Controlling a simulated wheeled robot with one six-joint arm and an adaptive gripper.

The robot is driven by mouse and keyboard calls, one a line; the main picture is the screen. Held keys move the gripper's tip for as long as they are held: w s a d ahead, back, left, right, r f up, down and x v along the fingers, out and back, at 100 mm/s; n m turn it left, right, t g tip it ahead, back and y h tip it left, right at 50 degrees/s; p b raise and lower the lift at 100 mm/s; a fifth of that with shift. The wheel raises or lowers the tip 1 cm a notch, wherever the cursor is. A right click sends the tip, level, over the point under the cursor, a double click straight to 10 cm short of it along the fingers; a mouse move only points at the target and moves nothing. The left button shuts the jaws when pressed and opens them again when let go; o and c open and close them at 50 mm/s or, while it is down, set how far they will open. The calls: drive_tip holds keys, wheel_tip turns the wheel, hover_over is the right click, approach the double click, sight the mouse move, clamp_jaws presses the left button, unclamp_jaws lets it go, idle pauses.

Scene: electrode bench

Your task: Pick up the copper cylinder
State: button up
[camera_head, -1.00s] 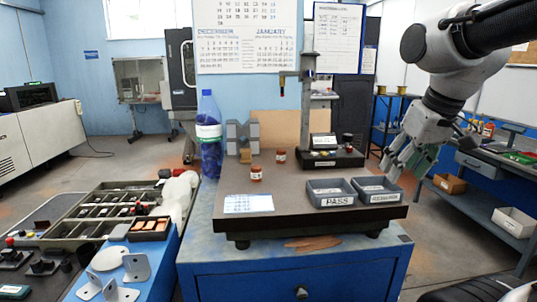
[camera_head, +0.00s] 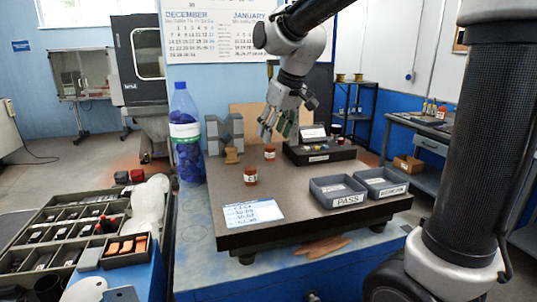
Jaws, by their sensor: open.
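Two small copper-coloured cylinders with white labels stand upright on the dark plate (camera_head: 300,208). The nearer cylinder (camera_head: 250,175) is left of the middle; the farther cylinder (camera_head: 269,152) stands behind it and to the right. I cannot tell from the picture which one the task means. My gripper (camera_head: 273,131) is open and empty, pointing down just above and behind the farther cylinder in the picture. It appears apart from both cylinders.
A PASS tray (camera_head: 338,203) and a second grey tray (camera_head: 383,193) sit at the plate's right. A labelled bottle (camera_head: 186,135) and grey blocks (camera_head: 225,133) stand at the left. A dark instrument base (camera_head: 318,155) is behind. A white card (camera_head: 253,214) lies in front.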

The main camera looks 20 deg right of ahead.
sight(271, 147)
drive_tip(key=shift+s+x, duration=0.1)
drive_tip(key=shift+x, duration=1.5)
drive_tip(key=shift+s+x, duration=0.15)
drive_tip(key=shift+x, duration=1.45)
drive_tip(key=shift+d, duration=0.2)
clamp_jaws()
